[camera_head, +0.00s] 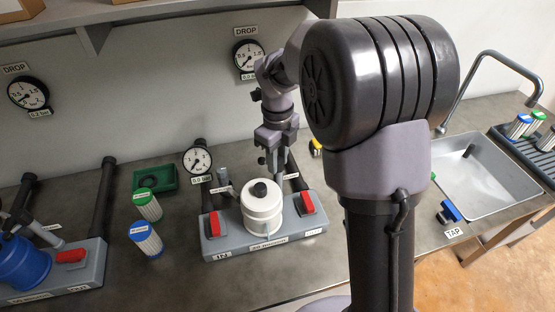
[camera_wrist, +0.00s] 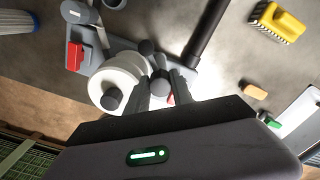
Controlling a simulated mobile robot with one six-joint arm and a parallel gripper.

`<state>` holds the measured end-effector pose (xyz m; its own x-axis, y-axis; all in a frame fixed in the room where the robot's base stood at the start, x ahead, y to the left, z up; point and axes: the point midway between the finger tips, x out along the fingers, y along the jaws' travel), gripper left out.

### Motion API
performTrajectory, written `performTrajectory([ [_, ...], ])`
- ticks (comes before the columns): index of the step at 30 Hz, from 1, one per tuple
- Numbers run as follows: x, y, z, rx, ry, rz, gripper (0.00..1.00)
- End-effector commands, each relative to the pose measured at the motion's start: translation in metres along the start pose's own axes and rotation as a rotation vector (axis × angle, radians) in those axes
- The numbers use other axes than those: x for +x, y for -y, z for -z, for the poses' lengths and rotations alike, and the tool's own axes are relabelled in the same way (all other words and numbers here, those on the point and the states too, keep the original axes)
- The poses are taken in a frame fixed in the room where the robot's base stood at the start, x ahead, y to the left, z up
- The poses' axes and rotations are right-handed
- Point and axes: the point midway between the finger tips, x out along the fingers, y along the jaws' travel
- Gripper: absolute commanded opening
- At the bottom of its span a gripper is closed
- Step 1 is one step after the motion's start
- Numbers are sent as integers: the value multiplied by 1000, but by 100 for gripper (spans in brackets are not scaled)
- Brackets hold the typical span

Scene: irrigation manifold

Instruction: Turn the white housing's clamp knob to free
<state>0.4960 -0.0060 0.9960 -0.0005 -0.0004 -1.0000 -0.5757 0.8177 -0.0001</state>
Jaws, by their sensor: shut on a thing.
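The white housing (camera_head: 262,208) stands upright on a grey manifold base (camera_head: 225,243), with a round black knob (camera_head: 260,189) on its lid. It also shows in the wrist view (camera_wrist: 122,76), left of my fingers. My gripper (camera_head: 272,168) points down just behind the housing. In the wrist view, my gripper (camera_wrist: 160,84) has its two dark fingers on either side of the small dark clamp knob (camera_wrist: 159,75) and is shut on it. The fingers hide much of this knob, and its turn position cannot be told.
Red valve handles (camera_head: 305,202) flank the housing. A gauge (camera_head: 197,160) reading near zero stands behind it. Green and blue filter cartridges (camera_head: 147,205) and a green tray (camera_head: 155,179) are to the left. A blue housing (camera_head: 22,262) is far left, a sink (camera_head: 480,175) right.

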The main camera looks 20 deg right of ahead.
Motion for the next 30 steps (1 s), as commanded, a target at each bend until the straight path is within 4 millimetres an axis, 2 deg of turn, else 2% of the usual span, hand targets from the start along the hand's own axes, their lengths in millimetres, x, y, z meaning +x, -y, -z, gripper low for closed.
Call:
performTrajectory([
  [8, -1, 0, 0, 1, 2, 1, 0],
  [9, -1, 0, 0, 1, 2, 1, 32],
  [12, -1, 0, 0, 1, 2, 1, 49],
  [20, 0, 0, 0, 0, 1, 0, 49],
  [23, -8, 0, 0, -1, 2, 1, 49],
  [26, -33, 0, -1, -1, 3, 2, 49],
  [30, -83, 1, -1, 0, 4, 2, 49],
])
